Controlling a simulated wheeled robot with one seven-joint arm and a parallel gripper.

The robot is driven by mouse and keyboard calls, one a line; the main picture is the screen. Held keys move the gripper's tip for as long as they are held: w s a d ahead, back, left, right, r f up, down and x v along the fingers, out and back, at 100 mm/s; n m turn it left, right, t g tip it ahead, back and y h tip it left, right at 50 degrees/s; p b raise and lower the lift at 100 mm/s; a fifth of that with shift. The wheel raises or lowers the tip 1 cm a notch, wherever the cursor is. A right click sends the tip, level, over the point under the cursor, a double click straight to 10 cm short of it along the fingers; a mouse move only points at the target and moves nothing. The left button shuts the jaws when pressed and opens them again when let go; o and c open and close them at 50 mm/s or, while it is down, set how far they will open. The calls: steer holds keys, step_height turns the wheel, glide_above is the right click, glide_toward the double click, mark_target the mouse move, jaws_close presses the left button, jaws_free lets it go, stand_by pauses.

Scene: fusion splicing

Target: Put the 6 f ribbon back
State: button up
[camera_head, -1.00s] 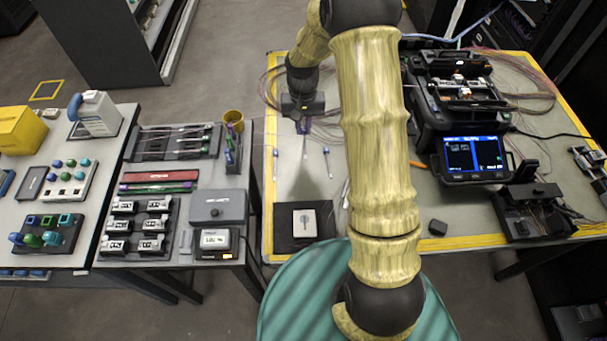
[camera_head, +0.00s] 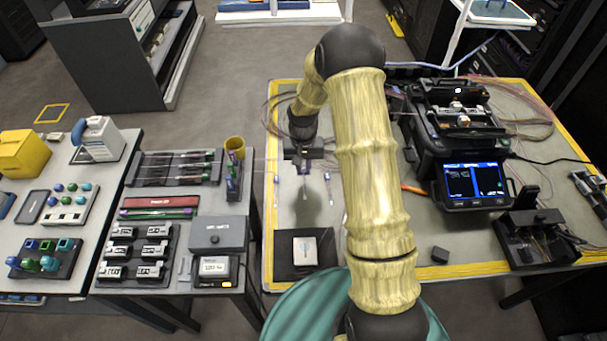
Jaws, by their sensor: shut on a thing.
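My gripper (camera_head: 304,163) is over the left part of the yellow-edged worktable (camera_head: 400,222), pointing down. Two similar thin pieces lie on either side, one left (camera_head: 276,190) and one right (camera_head: 328,188). A dark rack (camera_head: 172,168) with several thin rods is on the left table.
The fusion splicer (camera_head: 452,120), its screen lit, stands right of my arm. A dark pad (camera_head: 285,262) with a light plate lies in front of my gripper. Loose fibres lie behind.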

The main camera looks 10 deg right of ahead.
mark_target(304, 171)
steer(key=shift+w+f, duration=0.1)
steer(key=shift+f, duration=1.8)
steer(key=shift+s, duration=0.2)
steer(key=o, duration=0.8)
steer(key=shift+w+f, duration=0.1)
steer(key=r, duration=0.7)
steer(key=r+b, duration=0.1)
steer(key=r, duration=0.3)
steer(key=shift+w+d+r, duration=0.1)
steer(key=shift+w+r, duration=0.1)
steer(key=shift+w, duration=0.15)
steer(key=shift+s+r, duration=0.1)
steer(key=shift+r, duration=0.35)
